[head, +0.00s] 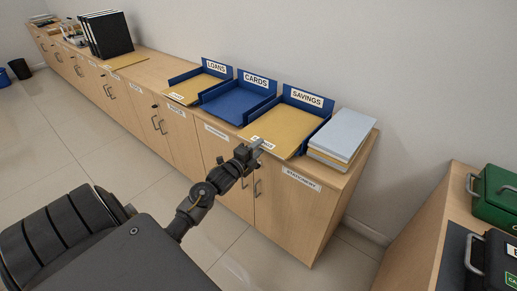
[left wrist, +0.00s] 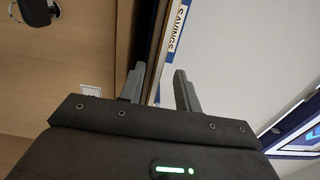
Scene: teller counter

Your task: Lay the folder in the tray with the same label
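A row of blue trays stands on the counter in the head view: the LOANS tray (head: 186,76), the CARDS tray (head: 271,95) and the SAVINGS tray (head: 323,114). A yellow folder (head: 283,126) lies in the SAVINGS tray, its front end reaching the counter's front edge. Its white front label is partly hidden by my left gripper (head: 257,143). The left fingers stand apart in the left wrist view (left wrist: 160,82), with a thin edge between them. A SAVINGS label (left wrist: 177,28) shows above them. My right gripper is out of view.
Another yellow folder (head: 205,84) lies in the LOANS tray; the CARDS tray looks empty. A stack of pale folders (head: 343,133) stands right of SAVINGS. Black binders (head: 107,34) and a flat yellow item (head: 126,61) are farther left. A green box (head: 497,195) is at the right.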

